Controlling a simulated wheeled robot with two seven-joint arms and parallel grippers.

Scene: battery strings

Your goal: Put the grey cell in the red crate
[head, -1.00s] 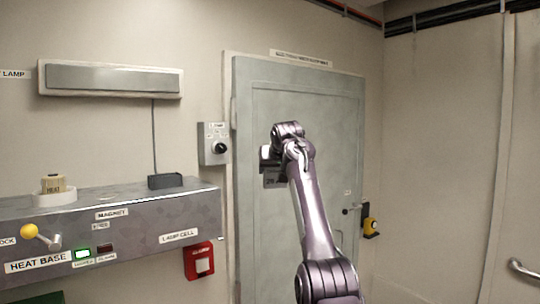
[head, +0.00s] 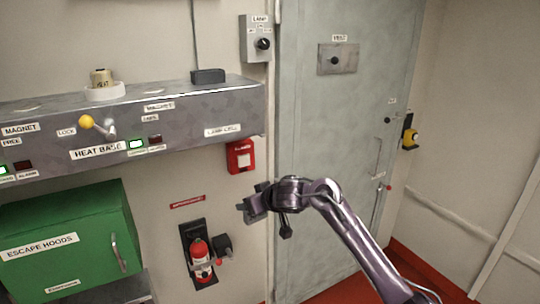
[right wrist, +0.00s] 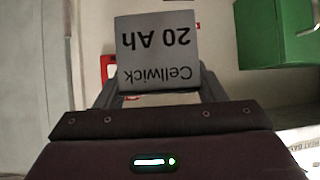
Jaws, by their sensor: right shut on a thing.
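The grey cell (right wrist: 157,45) is a block marked "Cellwick 20 Ah", with its lettering upside down in the right wrist view. My right gripper (right wrist: 157,88) is shut on it, with a finger on either side. In the head view my right gripper (head: 254,204) is held in front of the wall, just left of the grey door and below a red wall box. The cell is hard to make out there. No red crate shows in either view. My left gripper is not in view.
A grey shelf unit (head: 190,112) labelled "HEAT BASE" juts from the wall at left. Below it are a green cabinet (head: 65,235) and a fire extinguisher (head: 200,258). A red wall box (head: 240,157) hangs beside the grey door (head: 340,130). Red floor (head: 345,290) shows at bottom.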

